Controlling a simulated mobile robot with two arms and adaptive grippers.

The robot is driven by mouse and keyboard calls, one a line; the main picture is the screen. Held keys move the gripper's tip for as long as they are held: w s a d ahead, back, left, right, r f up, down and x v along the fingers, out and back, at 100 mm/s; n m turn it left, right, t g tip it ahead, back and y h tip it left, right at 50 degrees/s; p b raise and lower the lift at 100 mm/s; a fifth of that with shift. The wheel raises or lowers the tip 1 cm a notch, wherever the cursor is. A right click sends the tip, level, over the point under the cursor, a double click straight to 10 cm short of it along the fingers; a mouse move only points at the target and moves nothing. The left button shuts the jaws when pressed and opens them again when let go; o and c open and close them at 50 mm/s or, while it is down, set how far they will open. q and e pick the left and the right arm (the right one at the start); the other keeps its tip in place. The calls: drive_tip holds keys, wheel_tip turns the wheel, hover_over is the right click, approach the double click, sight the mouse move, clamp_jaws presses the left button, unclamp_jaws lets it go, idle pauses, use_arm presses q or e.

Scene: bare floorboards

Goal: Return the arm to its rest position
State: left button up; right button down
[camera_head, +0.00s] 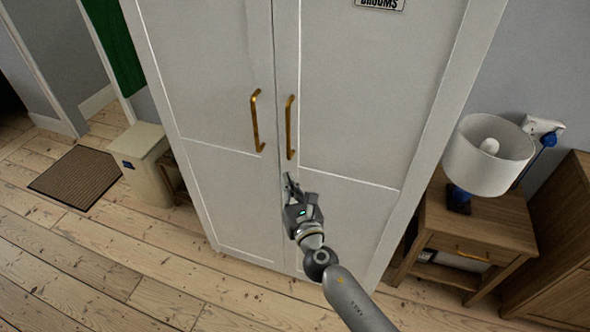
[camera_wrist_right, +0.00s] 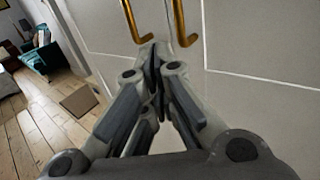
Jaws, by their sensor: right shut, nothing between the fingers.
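My right gripper (camera_head: 291,186) is in front of the tall white cupboard (camera_head: 210,75), a little below its two brass handles. In the right wrist view its fingers (camera_wrist_right: 157,55) are closed together with nothing between them. The left brass handle (camera_head: 257,120) and the right brass handle (camera_head: 291,127) stand upright on either side of the seam between the doors, and both doors look closed. I cannot tell whether the fingertips touch the door. My right arm (camera_head: 350,300) reaches in from the bottom right. My left gripper is not in view.
A wooden bedside table (camera_head: 480,228) with a white-shaded lamp (camera_head: 488,155) stands right of the cupboard. A wooden cabinet (camera_head: 560,245) is at the far right. A pale bin (camera_head: 143,160) and a brown mat (camera_head: 75,178) are at left. The floorboards (camera_head: 110,255) at lower left are clear.

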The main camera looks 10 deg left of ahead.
drive_tip(key=s+d+f+m+g+h, duration=0.2)
drive_tip(key=s+d+f+m, duration=0.35)
drive_tip(key=f, duration=0.55)
drive_tip(key=s+d+f+m+g+h, duration=0.2)
drive_tip(key=s+d+f+m, duration=0.35)
drive_tip(key=f, duration=0.55)
drive_tip(key=s+d+f+m+g+h, duration=0.25)
drive_tip(key=d+f+m, duration=0.45)
drive_tip(key=f, duration=0.4)
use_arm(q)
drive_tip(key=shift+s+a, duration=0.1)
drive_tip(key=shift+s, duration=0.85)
use_arm(e)
drive_tip(key=s+d+f+m+g, duration=0.2)
drive_tip(key=s+d+f+m, duration=0.3)
drive_tip(key=s, duration=0.7)
drive_tip(key=s+d+f+m+g+h, duration=0.1)
drive_tip(key=s+d+f+m+g, duration=0.2)
drive_tip(key=s+d+f+m, duration=0.3)
drive_tip(key=s+d+f+m+g+h, duration=0.1)
drive_tip(key=s+d+f+m+g, duration=0.2)
drive_tip(key=s, duration=1.7)
drive_tip(key=d+f+m, duration=0.3)
drive_tip(key=m, duration=0.4)
drive_tip(key=shift+d+f, duration=0.2)
drive_tip(key=shift+f, duration=0.05)
